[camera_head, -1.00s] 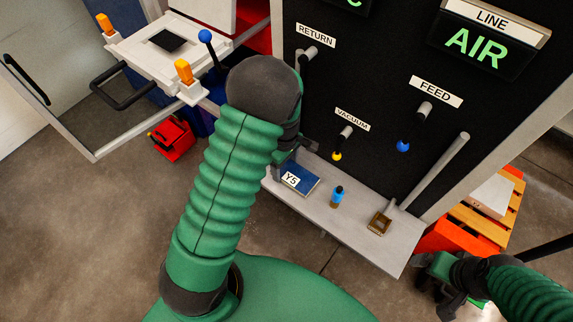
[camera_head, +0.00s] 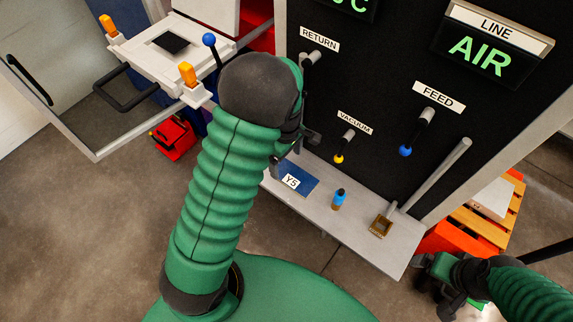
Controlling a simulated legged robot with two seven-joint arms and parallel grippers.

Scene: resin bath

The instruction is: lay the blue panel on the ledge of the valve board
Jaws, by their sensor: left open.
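The blue panel (camera_head: 304,175), with a white Y5 label, lies on the left part of the grey ledge (camera_head: 359,225) at the foot of the black valve board (camera_head: 375,80). It looks flat there; its upper left part is hidden by my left gripper. My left gripper (camera_head: 294,151) is open, its dark fingers spread just above the panel's upper left end. My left arm hides part of that gripper. My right gripper (camera_head: 437,286) is low at the right, off the ledge; its jaws are too unclear to read.
A grey bar (camera_head: 436,175) rises near the ledge's right end. A yellow-tipped vacuum lever (camera_head: 344,146) hangs above the ledge.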

